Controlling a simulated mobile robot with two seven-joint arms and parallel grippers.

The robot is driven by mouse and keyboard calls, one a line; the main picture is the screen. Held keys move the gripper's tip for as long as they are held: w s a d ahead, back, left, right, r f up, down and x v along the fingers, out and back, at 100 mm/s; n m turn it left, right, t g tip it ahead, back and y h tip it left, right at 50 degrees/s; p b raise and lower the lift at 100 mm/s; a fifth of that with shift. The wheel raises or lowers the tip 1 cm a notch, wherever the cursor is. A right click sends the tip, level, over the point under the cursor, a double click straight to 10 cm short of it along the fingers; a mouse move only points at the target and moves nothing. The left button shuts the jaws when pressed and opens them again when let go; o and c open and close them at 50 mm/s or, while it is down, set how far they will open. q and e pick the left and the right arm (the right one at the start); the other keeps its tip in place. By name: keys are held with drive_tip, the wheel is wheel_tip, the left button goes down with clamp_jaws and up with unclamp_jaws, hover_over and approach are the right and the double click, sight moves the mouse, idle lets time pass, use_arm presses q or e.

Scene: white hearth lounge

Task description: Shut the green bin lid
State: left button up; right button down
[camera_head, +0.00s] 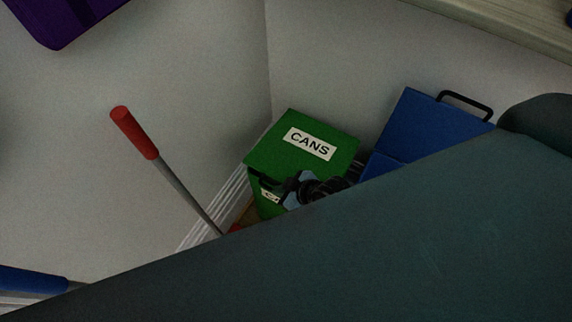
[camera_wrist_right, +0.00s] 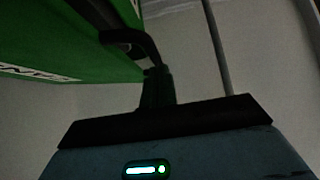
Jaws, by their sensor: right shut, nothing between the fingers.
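The green bin (camera_head: 265,208) stands in the corner, its lower part hidden behind my own dark body. Its green lid (camera_head: 265,152), with a white CANS label, lies over the top in the head view; I cannot tell whether a small gap remains under it. A black handle (camera_head: 268,183) sits at its front edge. My right gripper (camera_head: 286,187) is shut and empty beside this handle, at the bin's front. In the right wrist view the lid (camera_wrist_right: 60,35) fills the upper left, and the gripper tips (camera_wrist_right: 157,75) are close to the handle (camera_wrist_right: 125,38); contact is unclear. My left gripper is out of view.
A blue bin (camera_head: 410,125) with a black handle stands to the right of the green one. A red-gripped pole (camera_head: 135,133) leans at the left. A purple object (camera_head: 55,20) is at upper left, and a pale ledge (camera_head: 500,22) at upper right. Walls close in behind the bins.

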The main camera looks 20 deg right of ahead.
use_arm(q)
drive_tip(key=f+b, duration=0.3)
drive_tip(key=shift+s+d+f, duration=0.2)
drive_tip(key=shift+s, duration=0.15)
use_arm(e)
wheel_tip(320, 180, down, 7)
drive_tip(key=s, duration=0.1)
drive_tip(key=shift+s+a, duration=0.2)
drive_tip(key=shift+a, duration=0.2)
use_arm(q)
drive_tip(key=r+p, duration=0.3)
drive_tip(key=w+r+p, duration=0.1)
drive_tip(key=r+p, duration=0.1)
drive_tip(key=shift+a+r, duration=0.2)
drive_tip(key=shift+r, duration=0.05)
use_arm(e)
drive_tip(key=s+d+r, duration=0.2)
drive_tip(key=s+r, duration=0.4)
drive_tip(key=r, duration=0.5)
drive_tip(key=shift+s+d+r, duration=0.2)
drive_tip(key=shift+d+r, duration=0.1)
